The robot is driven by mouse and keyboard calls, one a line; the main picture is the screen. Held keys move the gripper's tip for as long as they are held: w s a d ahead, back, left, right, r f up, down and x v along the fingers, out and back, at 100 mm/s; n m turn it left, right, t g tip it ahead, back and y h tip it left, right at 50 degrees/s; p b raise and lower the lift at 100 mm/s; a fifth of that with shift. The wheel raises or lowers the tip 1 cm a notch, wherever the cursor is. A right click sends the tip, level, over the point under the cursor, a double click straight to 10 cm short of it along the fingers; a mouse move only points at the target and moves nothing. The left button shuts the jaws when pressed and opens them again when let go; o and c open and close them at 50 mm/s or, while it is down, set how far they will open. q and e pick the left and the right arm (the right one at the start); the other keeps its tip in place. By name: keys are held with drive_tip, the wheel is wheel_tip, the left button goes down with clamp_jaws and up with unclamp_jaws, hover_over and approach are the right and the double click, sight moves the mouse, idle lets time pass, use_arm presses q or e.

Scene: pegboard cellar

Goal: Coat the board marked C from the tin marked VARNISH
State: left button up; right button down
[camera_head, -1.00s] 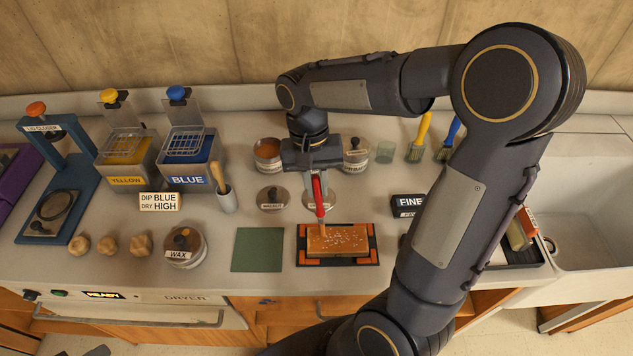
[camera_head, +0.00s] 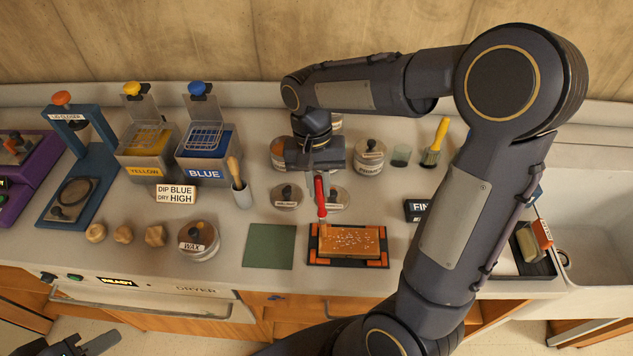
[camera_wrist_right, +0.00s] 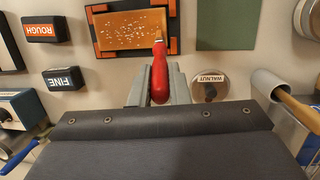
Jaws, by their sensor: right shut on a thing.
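The brown board (camera_head: 350,241), flecked with pale spots, lies in a black and orange holder (camera_head: 313,257). In the right wrist view the brush (camera_wrist_right: 159,72) reaches the edge of the board (camera_wrist_right: 125,30); contact is unclear. No letter C is readable. An open tin (camera_head: 279,153) with orange-brown contents stands behind, partly hidden by my arm; no VARNISH label is readable. My left gripper (camera_head: 95,345) is partly in view at bottom left, its jaws unclear.
A green mat (camera_head: 269,246) lies left of the holder. A WALNUT lid (camera_head: 287,196), a WAX tin (camera_head: 199,240) and a FINE block (camera_head: 417,209) stand around. Yellow and blue dip tanks (camera_head: 206,165) are at back left, the sink (camera_head: 597,215) at right.

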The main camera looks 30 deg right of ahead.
drive_tip(key=shift+w+a+p, duration=0.35)
drive_tip(key=shift+a+p, duration=0.05)
drive_tip(key=shift+a, duration=0.15)
idle(1.0)
drive_tip(key=shift+r+p, duration=0.4)
wheel_tip(320, 180, up, 5)
drive_tip(key=p, duration=0.3)
drive_tip(key=shift+r, duration=0.95)
